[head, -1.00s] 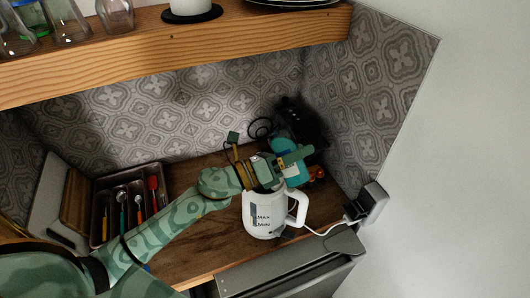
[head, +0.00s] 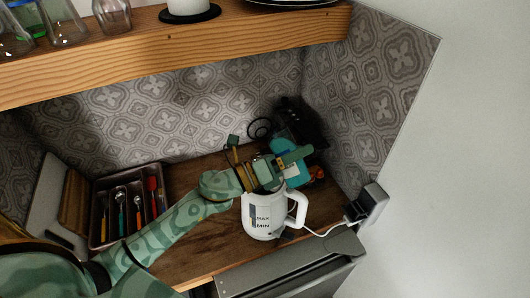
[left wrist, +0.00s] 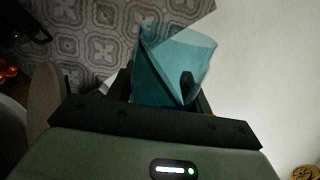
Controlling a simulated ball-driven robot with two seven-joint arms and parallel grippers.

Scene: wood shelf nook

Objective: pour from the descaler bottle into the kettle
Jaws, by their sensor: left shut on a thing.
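The white kettle (head: 262,215) with MAX and MIN marks stands on the wooden counter, its handle to the right. My left gripper (head: 286,163) is just above the kettle's mouth and hides part of its top. It is shut on the teal descaler bottle (head: 288,149), which shows behind the fingers. In the left wrist view the bottle (left wrist: 172,68) is see-through teal and sits tilted between the fingers. Its mouth and any flow of liquid cannot be made out. My right gripper is not in view.
A cutlery tray (head: 103,232) with several utensils stands at the left of the counter. A dark appliance (head: 303,124) is in the back corner. The kettle's white cord runs to a wall socket (head: 373,197). A wooden shelf (head: 180,52) with glasses hangs above.

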